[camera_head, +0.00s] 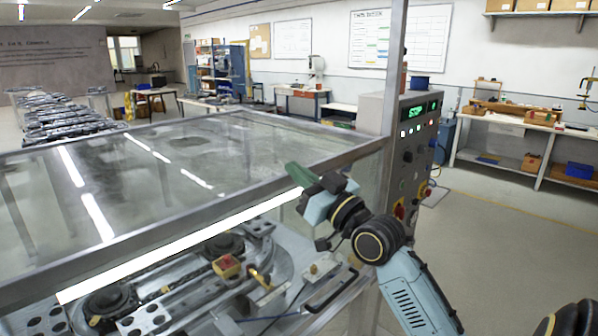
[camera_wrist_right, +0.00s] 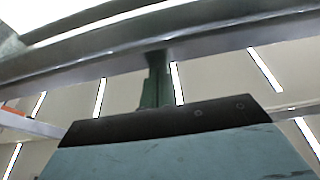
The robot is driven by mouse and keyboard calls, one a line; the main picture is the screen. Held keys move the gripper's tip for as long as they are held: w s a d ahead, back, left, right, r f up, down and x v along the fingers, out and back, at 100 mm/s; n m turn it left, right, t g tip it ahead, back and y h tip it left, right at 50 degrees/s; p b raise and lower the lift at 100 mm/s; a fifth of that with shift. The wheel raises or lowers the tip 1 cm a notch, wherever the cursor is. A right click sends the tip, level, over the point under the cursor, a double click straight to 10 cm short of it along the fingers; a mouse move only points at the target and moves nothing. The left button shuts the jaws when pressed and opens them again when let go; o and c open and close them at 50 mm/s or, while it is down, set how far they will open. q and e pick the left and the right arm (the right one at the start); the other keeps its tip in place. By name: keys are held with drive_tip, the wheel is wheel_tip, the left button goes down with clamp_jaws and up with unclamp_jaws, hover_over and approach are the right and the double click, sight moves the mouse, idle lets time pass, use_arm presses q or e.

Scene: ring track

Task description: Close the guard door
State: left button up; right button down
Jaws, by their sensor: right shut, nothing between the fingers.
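The guard is a metal-framed enclosure with clear panels (camera_head: 190,145) over the ring track (camera_head: 270,265). A bright strip (camera_head: 180,248) runs along its near upper edge. A black bar handle (camera_head: 332,290) shows low at the near right, beside the track; I cannot tell which panel is the door or how far it is open. My right gripper (camera_head: 298,174), with green fingers, is shut and empty at the near upper rail, close to the right corner post. In the right wrist view its fingers (camera_wrist_right: 156,78) reach up to a metal rail (camera_wrist_right: 160,45); contact is unclear. My left gripper is not in view.
A grey control cabinet (camera_head: 405,150) with a green display and buttons stands right of the guard, behind an upright post (camera_head: 395,65). Workbenches (camera_head: 525,135) line the back right wall. The floor (camera_head: 490,230) at the right is clear.

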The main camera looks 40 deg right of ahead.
sight(292, 196)
wheel_tip(292, 196, down, 5)
drive_tip(key=b, duration=0.3)
drive_tip(key=shift+f+b, duration=0.3)
drive_tip(key=shift+f, duration=0.25)
drive_tip(key=shift+f, duration=0.1)
wheel_tip(292, 196, up, 5)
drive_tip(key=p, duration=0.5)
drive_tip(key=b+v, duration=0.3)
drive_tip(key=v, duration=0.7)
drive_tip(key=shift+b, duration=0.4)
drive_tip(key=shift+s, duration=0.1)
